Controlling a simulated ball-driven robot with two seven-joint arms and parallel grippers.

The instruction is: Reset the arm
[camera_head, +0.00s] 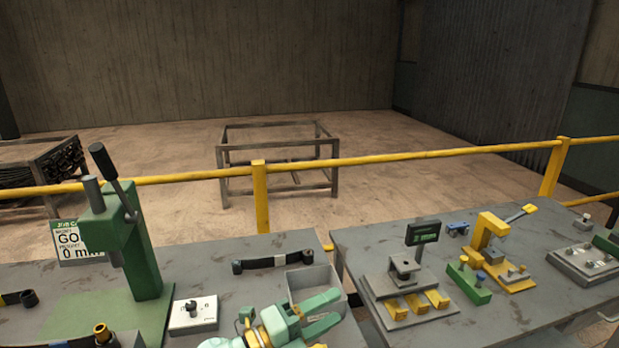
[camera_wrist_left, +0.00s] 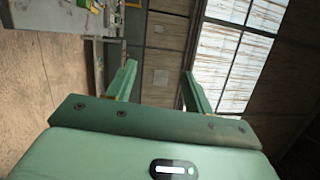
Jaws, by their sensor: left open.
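My left gripper (camera_head: 332,310) is low in the middle of the head view, green, with its fingers pointing right. It is beside a grey open-topped bin (camera_head: 318,280) at the near table's right edge; I cannot tell how high it is above the tabletop. In the left wrist view the two green fingers of this gripper (camera_wrist_left: 158,74) stand apart with nothing between them. Beyond them are a wall and bright windows, seen sideways. My right gripper is not in view.
A green lever press (camera_head: 135,245) stands on the left table (camera_head: 225,262). A dark leaf spring (camera_head: 272,262) and a white block (camera_head: 194,314) lie there. Yellow and green fixtures stand on the right table (camera_head: 365,243). A yellow rail (camera_head: 400,158) runs behind.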

